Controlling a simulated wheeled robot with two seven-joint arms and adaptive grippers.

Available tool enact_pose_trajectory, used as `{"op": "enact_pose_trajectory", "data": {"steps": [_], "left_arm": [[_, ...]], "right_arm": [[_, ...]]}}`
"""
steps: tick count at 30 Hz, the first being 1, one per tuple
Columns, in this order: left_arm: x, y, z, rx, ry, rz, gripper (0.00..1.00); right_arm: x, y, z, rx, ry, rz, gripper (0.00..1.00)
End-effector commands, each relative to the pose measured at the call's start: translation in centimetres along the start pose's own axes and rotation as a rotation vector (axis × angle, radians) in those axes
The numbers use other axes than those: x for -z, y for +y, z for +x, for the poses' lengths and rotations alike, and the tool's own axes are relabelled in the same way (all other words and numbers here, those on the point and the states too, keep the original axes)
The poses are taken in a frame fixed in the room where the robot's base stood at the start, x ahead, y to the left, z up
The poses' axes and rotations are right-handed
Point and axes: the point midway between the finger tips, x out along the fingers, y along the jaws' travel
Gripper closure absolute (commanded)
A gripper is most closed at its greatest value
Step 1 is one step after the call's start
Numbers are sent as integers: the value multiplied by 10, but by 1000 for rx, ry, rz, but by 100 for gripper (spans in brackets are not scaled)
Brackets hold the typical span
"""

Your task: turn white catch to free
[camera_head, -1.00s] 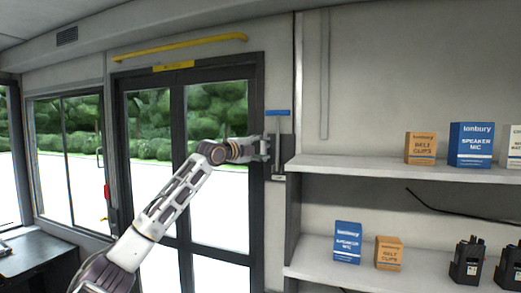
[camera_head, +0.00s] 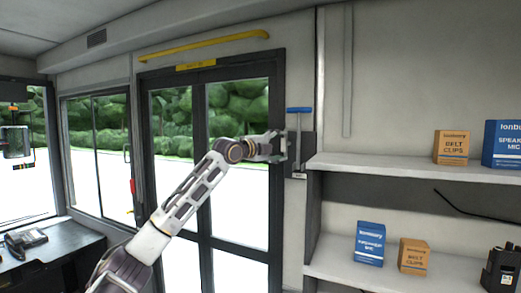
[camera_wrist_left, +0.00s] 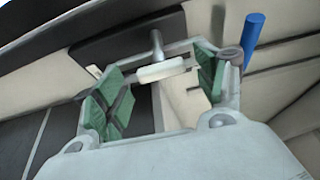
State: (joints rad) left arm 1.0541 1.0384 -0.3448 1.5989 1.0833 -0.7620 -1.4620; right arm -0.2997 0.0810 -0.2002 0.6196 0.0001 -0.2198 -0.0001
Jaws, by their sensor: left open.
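The white catch (camera_wrist_left: 162,70) is a short white bar on a grey stem, fixed to a dark plate (camera_wrist_left: 112,42) in the left wrist view. My left gripper (camera_wrist_left: 158,82) is open, with green pads on either side of the catch; I see a gap on both sides, and contact is not clear. In the head view my left gripper (camera_head: 282,146) is at the right edge of the dark-framed door, and the catch cannot be made out there. My right gripper is not in view.
A blue-topped T-shaped handle (camera_head: 299,110) stands close by my left gripper; its blue part also shows in the wrist view (camera_wrist_left: 253,38). Shelves (camera_head: 400,168) with boxes and radios are to the right. A dark desk (camera_head: 50,252) is at the left.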

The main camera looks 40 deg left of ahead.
Motion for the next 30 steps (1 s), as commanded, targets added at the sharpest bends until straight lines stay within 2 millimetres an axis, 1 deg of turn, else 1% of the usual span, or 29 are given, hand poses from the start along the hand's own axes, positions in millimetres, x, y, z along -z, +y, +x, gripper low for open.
{"op": "enact_pose_trajectory", "data": {"steps": [15,24,30], "left_arm": [[1,1,-43,-3,-1,5,29],[-1,2,-62,-3,-3,2,29],[1,1,-73,-4,0,5,29]], "right_arm": [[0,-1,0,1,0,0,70],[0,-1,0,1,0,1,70],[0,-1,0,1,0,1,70]]}}
